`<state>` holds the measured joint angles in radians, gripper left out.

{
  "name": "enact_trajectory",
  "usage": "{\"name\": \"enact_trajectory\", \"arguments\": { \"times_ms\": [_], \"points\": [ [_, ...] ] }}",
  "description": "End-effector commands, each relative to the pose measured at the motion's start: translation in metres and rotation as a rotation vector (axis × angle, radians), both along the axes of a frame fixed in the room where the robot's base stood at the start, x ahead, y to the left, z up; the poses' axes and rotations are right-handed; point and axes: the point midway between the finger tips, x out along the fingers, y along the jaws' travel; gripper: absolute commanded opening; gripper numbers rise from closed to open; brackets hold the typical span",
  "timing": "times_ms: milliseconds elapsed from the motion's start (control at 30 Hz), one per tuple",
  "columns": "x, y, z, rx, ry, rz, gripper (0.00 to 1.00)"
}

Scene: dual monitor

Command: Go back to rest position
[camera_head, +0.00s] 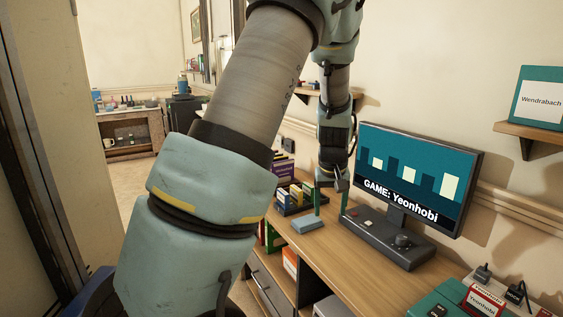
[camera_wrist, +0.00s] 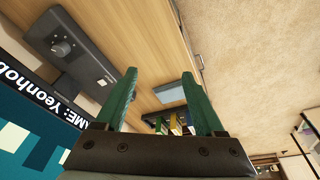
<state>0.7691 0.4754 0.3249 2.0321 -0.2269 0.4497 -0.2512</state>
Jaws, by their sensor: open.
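My gripper (camera_head: 331,203) has green fingers and points down above the wooden desk, between the light blue box and the grey console. In the wrist view my gripper (camera_wrist: 158,100) has its two fingers spread apart, with nothing held between them. My arm fills the middle of the head view. The light blue flat box (camera_head: 307,224) lies on the desk just left of the fingers. The console (camera_head: 388,241) with a knob and buttons lies to the right. Both the box (camera_wrist: 176,91) and the console (camera_wrist: 72,47) also show in the wrist view.
A monitor (camera_head: 419,170) reading "GAME: Yeonhobi" stands behind the console. A rack of small cases (camera_head: 292,199) sits at the desk's far left. A teal unit with cartridges (camera_head: 447,303) is at the near right. A wall shelf (camera_head: 530,132) holds a teal "Wendrabach" box (camera_head: 540,97).

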Motion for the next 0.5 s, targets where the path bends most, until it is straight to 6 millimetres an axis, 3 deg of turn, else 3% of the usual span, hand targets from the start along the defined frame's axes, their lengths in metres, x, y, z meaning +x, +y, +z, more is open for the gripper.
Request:
{"name": "enact_trajectory", "arguments": {
  "times_ms": [33,200,333,500],
  "points": [
    [-0.009,0.031,0.007,-0.006,0.015,0.015,0.71],
    [-0.055,0.111,0.022,-0.002,0.048,0.005,0.71],
    [-0.095,0.157,0.029,0.012,0.060,-0.014,0.71],
    [-0.135,0.192,0.032,0.037,0.068,-0.036,0.71]
  ]
}}
